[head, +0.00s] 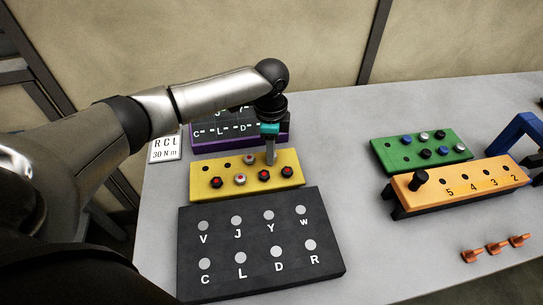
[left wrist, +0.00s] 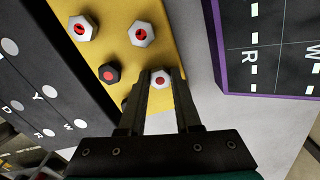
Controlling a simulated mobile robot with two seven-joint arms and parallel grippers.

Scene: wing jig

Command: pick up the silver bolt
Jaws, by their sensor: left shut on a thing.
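The yellow block (head: 199,189) holds silver and black hex bolts with red centres. My left gripper (head: 271,160) points down at the block's back right part. In the left wrist view its fingers (left wrist: 163,84) are shut on a silver bolt (left wrist: 160,79) with a red centre. That bolt is hidden by the fingers in the head view. I cannot tell whether it still sits in the block. Two other silver bolts stand in the block, one at the back (head: 250,159) and one in front (head: 240,180). A black bolt (head: 216,183) stands at the left.
A black lettered board (head: 190,243) lies in front of the yellow block, and a purple-edged board (head: 200,147) behind it. A green block (head: 387,158), an orange numbered block (head: 440,200) and several orange parts (head: 497,248) are at the right. The table's middle is clear.

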